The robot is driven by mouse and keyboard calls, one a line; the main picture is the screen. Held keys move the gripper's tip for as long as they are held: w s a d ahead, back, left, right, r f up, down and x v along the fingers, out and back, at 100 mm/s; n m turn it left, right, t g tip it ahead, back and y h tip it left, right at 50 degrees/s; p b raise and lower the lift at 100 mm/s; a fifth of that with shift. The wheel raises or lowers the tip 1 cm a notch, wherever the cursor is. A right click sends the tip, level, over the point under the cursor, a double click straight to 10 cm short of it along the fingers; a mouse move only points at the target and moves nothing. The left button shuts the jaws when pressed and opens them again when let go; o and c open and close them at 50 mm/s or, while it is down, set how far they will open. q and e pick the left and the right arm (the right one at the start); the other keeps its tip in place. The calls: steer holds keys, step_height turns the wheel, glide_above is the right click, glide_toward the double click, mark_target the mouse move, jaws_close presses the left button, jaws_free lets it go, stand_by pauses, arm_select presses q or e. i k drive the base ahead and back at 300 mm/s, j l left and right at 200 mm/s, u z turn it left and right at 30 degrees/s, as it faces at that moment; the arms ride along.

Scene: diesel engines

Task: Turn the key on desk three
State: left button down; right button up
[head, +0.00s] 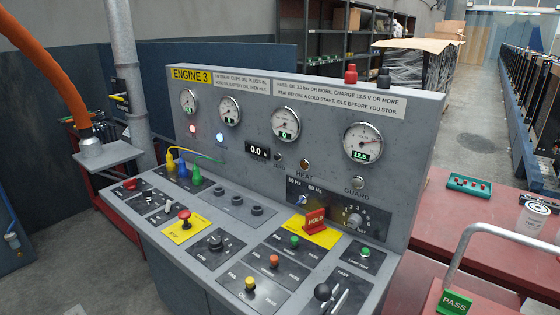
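Desk three is the grey control desk marked ENGINE 3 (192,75), in the middle of the head view. A dark round rotary switch (215,242) sits on its sloping top; I cannot tell whether it is the key. A red mushroom button (184,215) stands on a yellow plate to its left. The upright panel has several round dials, a display (257,151) reading 0.0, and a white and a red lit lamp (220,138). Yellow, blue and green plugs (196,176) stand at the back left of the top. Neither gripper is in view.
A red HOLD tag (316,219) stands upright on the desk, near green, orange and yellow buttons (250,283). A black ball lever (322,292) is at the front right. A red bench (460,222) and green PASS sign (454,302) are at right; an orange hose (50,68) is at left.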

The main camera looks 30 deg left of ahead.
mark_target(148, 194)
steer(key=u, duration=1.95)
steer(key=i+j+z, duration=0.3)
steer(key=i+j, duration=0.2)
steer(key=i, duration=0.25)
steer(key=i+j+z, duration=0.25)
steer(key=i+j, duration=0.35)
steer(key=i, duration=0.1)
